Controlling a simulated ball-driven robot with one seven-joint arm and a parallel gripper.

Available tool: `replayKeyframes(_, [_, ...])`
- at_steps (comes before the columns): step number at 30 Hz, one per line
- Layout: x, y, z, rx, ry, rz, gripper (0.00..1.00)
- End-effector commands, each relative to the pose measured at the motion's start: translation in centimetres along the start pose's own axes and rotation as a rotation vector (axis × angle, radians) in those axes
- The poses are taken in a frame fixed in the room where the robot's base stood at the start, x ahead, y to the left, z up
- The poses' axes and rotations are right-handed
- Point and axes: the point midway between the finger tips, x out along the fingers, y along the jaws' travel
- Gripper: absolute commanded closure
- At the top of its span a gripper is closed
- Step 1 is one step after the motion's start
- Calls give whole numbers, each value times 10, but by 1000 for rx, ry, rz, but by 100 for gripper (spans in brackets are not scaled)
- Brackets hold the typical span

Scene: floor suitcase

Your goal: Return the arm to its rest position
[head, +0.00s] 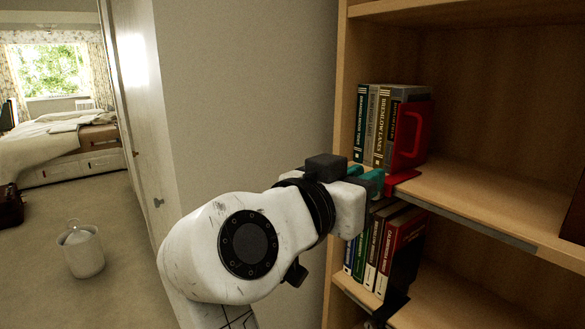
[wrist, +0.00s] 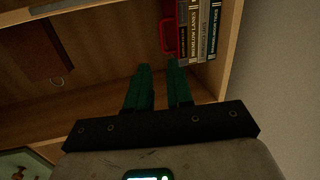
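My gripper (head: 376,178) is stretched out in front of the bookcase, at the edge of the middle shelf. In the wrist view its two green fingers (wrist: 159,68) stand apart with an empty gap between them. A red bookend (head: 410,135) stands on that shelf against a row of upright books (head: 383,125), just beyond the fingertips. The wrist view shows the bookend (wrist: 168,35) past the fingertips. I cannot tell whether a finger touches it. My white arm (head: 205,245) reaches across the lower middle of the head view.
The bookcase (head: 343,90) stands close on the right. A lower shelf holds more books (head: 400,243) and a black bookend (head: 403,270). A grey wall (head: 240,90) is behind my arm. A white bin (head: 82,252) stands on open floor at left, before a bed (head: 60,150).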

Motion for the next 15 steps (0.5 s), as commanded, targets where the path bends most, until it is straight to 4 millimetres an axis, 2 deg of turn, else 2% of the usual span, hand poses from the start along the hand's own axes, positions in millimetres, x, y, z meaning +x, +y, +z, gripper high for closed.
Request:
replayKeyframes(8, [25, 10, 49, -82, -92, -27, 79])
replayKeyframes(11, [38, 18, 76, -124, -145, -42, 79])
replayKeyframes(15, [56, 36, 124, -196, -241, -68, 79])
